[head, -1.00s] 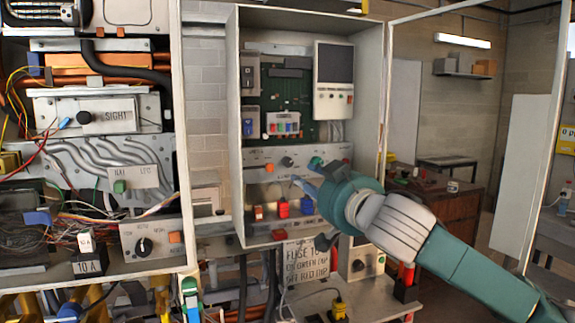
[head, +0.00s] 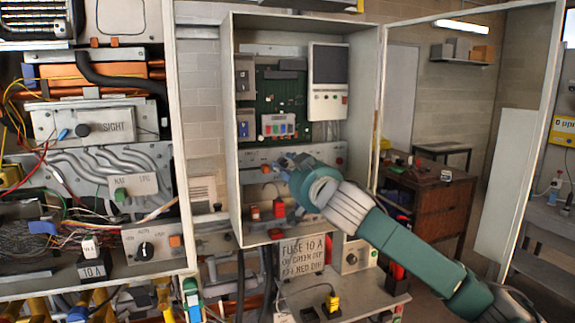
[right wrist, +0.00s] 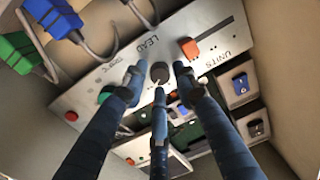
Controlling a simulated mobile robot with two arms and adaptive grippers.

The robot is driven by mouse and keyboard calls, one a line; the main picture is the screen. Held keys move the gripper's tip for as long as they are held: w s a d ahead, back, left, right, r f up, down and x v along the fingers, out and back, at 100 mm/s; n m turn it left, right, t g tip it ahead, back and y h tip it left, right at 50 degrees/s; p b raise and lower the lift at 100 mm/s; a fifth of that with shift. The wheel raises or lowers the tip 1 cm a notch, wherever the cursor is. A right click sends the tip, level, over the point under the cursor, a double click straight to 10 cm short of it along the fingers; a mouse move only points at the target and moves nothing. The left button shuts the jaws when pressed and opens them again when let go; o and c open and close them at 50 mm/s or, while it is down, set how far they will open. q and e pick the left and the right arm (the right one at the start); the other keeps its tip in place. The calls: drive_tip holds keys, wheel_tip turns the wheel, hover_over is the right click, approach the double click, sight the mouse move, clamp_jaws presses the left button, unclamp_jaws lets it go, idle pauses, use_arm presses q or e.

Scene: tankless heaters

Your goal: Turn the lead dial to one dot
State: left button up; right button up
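The lead dial (right wrist: 160,72) is a dark round knob under the printed word LEAD in the right wrist view. A pale mark shows at its edge. The dot marks around it are too small to make out. My right gripper (right wrist: 158,79) has its three blue fingers spread around the dial, with gaps visible between tips and knob; I cannot tell whether any tip touches. In the head view my right gripper (head: 285,164) is at the grey panel (head: 253,157) inside the open cabinet and hides the dial. My left gripper is not in view.
Near the dial are an orange switch (right wrist: 190,48), a green knob (right wrist: 106,93) and a red button (right wrist: 72,116). The cabinet wall (head: 363,95) rises right of the panel.

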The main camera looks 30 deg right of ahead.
clamp_jaws()
drive_tip(key=shift+w+f, duration=0.1)
drive_tip(key=shift+f, duration=0.05)
idle(0.4)
drive_tip(key=shift+n, duration=0.3)
drive_tip(key=n+p, duration=0.4)
drive_tip(key=n, duration=0.2)
drive_tip(key=n+p, duration=0.3)
drive_tip(key=n, duration=0.1)
drive_tip(key=shift+n+g, duration=0.3)
drive_tip(key=shift+n, duration=0.1)
drive_tip(key=shift+f, duration=0.1)
idle(0.3)
